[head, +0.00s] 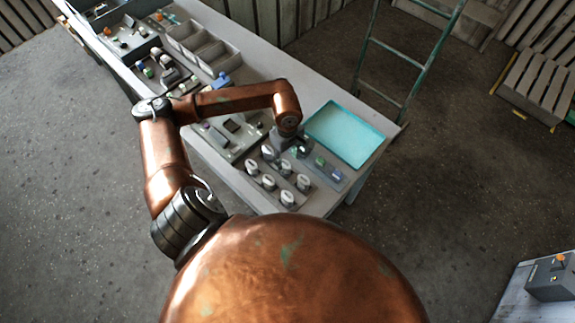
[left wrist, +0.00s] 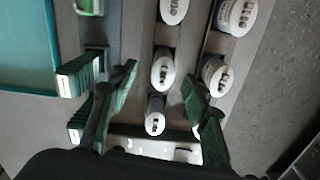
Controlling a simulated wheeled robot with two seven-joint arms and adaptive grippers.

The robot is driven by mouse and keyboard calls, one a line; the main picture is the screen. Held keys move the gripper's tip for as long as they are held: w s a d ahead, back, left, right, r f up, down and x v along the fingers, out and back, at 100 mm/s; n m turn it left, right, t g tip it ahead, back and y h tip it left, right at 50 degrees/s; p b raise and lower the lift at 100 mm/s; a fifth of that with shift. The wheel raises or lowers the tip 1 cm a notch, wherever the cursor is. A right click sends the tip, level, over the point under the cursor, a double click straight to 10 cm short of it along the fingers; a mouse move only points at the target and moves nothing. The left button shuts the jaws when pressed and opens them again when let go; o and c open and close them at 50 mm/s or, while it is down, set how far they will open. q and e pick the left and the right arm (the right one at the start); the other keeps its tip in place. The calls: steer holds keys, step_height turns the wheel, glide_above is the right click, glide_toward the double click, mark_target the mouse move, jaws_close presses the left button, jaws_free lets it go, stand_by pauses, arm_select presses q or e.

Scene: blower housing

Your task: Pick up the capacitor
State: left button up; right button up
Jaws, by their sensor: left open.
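Several cylinders with white, dark-marked tops, which look like capacitors, stand in rows on a grey rack (head: 267,187). One capacitor (head: 285,166) stands just below my left gripper (head: 293,148) in the head view. In the left wrist view, my left gripper (left wrist: 158,80) is open, with its green fingers spread either side of the middle row. A white-topped cylinder (left wrist: 162,74) shows between the fingertips, and a smaller one (left wrist: 155,124) shows nearer the palm. I cannot tell which is the task's capacitor. The fingers hold nothing. My right gripper is not in view.
A teal tray (head: 345,134) lies at the table's right end. Green-and-white parts (left wrist: 78,76) stand in a strip beside the cylinders. Grey bins (head: 203,46) and other part racks (head: 232,134) fill the table further left. A green ladder (head: 408,55) stands behind the table.

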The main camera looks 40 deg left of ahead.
mark_target(285, 164)
arm_select(q)
steer(key=f, duration=0.1)
steer(key=f+p, duration=0.1)
steer(key=f, duration=0.1)
steer(key=shift+s+a+f, duration=0.2)
steer(key=shift+s+a, duration=0.05)
step_height(285, 164, down, 2)
steer(key=c, duration=0.8)
steer(key=shift+c, duration=1.1)
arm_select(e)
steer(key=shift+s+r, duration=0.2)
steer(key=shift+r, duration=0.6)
arm_select(q)
steer(key=shift+r, duration=0.1)
